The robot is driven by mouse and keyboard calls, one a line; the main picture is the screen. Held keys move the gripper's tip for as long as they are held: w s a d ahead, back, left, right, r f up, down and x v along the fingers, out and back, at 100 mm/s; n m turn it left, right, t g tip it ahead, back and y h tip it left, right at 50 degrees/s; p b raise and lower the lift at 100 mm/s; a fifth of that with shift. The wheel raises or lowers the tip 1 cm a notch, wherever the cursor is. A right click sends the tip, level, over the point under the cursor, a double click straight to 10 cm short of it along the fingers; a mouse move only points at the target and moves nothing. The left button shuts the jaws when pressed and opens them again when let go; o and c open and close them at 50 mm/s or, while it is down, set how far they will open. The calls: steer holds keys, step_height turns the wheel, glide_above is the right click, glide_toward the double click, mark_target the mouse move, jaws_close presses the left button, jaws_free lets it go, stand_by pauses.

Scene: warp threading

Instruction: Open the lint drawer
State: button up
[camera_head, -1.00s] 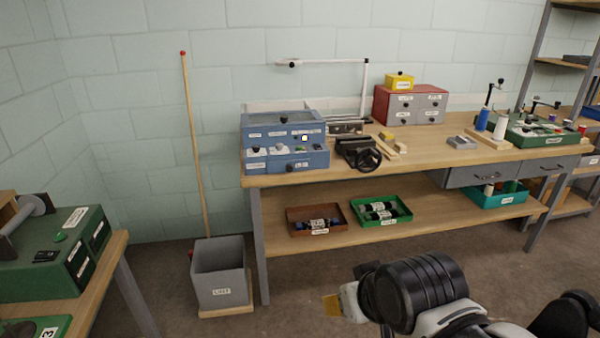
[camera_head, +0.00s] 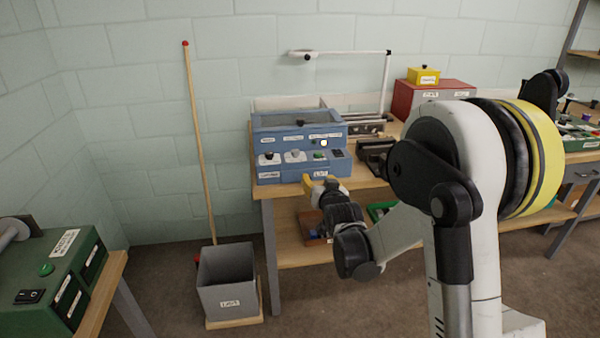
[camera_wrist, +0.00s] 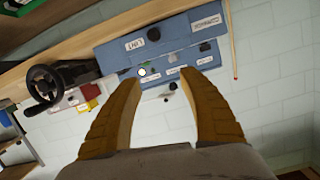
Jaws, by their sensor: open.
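The lint drawer is the lower front part of the blue machine (camera_head: 300,150) on the wooden bench. A small label that reads LINT is at the right of its front (camera_head: 320,175), and the blue front appears upside down in the wrist view (camera_wrist: 165,35). My gripper (camera_head: 307,183) is open and empty, with its yellow-brown fingers close to the lower front of the machine. In the wrist view the fingers (camera_wrist: 160,82) are spread apart with the machine's front beyond them. The drawer looks shut.
A grey bin (camera_head: 228,282) stands on the floor at the bench's left end, with a long wooden pole (camera_head: 200,140) behind it. A dark vise-like tool (camera_head: 373,157) sits right of the machine. My arm hides much of the bench's right part.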

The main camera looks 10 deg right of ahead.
mark_target(289, 176)
steer(key=w+f+t, duration=0.3)
steer(key=w+f, duration=0.1)
steer(key=f, duration=0.5)
steer(key=w+b, duration=0.3)
steer(key=w, duration=0.8)
steer(key=shift+a+r, duration=0.1)
jaws_close()
